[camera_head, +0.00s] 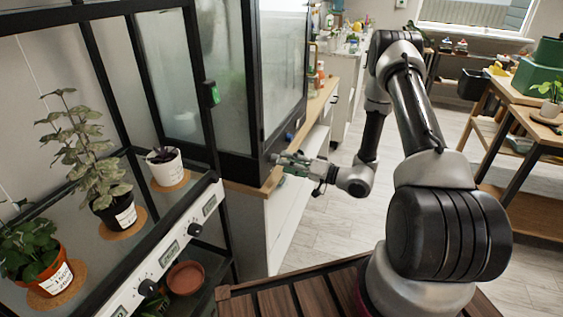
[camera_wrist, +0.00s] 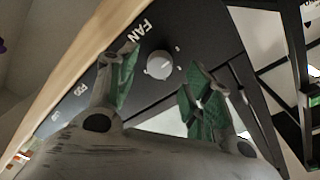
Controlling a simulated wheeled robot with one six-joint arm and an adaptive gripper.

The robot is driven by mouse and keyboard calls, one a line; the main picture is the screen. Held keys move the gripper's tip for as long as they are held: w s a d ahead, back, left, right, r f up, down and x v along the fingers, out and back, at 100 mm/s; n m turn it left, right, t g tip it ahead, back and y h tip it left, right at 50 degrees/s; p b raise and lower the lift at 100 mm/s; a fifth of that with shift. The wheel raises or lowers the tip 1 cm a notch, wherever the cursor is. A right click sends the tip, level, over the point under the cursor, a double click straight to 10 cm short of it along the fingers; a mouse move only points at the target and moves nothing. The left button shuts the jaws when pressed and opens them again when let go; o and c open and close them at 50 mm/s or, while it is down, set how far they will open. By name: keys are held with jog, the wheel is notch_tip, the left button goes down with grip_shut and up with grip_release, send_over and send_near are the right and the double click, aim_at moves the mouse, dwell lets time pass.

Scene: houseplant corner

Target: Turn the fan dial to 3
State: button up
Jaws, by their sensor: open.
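The fan dial (camera_wrist: 159,65) is a small round pale grey knob on a black panel (camera_wrist: 190,35), beside the white word FAN. Small marks sit around it, but I cannot read its setting. My gripper (camera_wrist: 163,80) is open, with one green-padded finger on either side of the dial in the wrist view. I see no clear contact with the knob. In the head view my gripper (camera_head: 290,164) is at the black base of the glass cabinet (camera_head: 283,75), just above the wooden counter edge. The dial cannot be made out there.
More lettering and controls lie along the panel to the lower left in the wrist view. At left in the head view, a black-framed plant shelf (camera_head: 125,285) carries potted plants and other knobs (camera_head: 195,230). A wooden bench (camera_head: 545,135) stands at right. Floor (camera_head: 335,235) is open between.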

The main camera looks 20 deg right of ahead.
aim_at(275, 159)
jog(key=shift+x, duration=1.45)
jog(key=c, duration=1)
